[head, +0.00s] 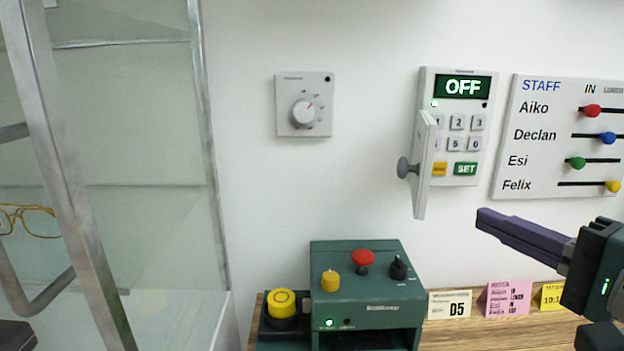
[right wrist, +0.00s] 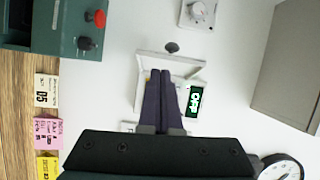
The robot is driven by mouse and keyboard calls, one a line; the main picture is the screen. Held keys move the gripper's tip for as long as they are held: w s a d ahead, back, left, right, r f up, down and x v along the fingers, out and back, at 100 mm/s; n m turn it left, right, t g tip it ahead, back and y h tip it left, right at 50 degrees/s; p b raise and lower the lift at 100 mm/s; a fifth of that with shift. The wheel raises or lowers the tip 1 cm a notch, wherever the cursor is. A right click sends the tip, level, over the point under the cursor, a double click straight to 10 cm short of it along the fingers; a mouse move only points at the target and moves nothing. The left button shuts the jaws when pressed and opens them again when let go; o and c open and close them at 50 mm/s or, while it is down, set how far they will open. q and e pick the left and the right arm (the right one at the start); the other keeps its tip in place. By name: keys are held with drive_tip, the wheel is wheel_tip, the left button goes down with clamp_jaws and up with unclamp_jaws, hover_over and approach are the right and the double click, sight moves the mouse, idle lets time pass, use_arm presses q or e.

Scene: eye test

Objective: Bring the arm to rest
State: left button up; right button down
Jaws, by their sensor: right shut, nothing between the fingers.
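My right gripper (head: 484,219) comes in from the right edge of the head view, with its dark purple fingers pointing left. The fingers are shut together with nothing between them. They are below and right of a white keypad panel (head: 428,90) whose display reads OFF, and apart from its open cover door (head: 424,165) with a grey knob. In the right wrist view the shut fingers (right wrist: 165,74) hide part of that panel and its keys. My left gripper is not clearly seen.
A green machine (head: 367,301) with a red button stands on a wooden ledge. Small cards (head: 508,298) stand right of it. A dial (head: 304,113) and a staff board (head: 540,185) are on the wall. A metal-framed glass door (head: 60,150) fills the left.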

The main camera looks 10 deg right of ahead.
drive_tip(key=s+a+f+n+g+h, duration=0.1)
drive_tip(key=s+a+f+n+g, duration=0.6)
drive_tip(key=s+a+f+n, duration=0.3)
drive_tip(key=s+d+n+g+h+p, duration=0.25)
drive_tip(key=s+n+g+h, duration=0.2)
drive_tip(key=s, duration=0.95)
wheel_tip(320, 180, up, 38)
drive_tip(key=n+g+p, duration=0.1)
drive_tip(key=p, duration=3.6)
drive_tip(key=shift+s+d+r+y, duration=0.15)
drive_tip(key=shift+s+d+y, duration=0.1)
drive_tip(key=shift+s+y, duration=0.15)
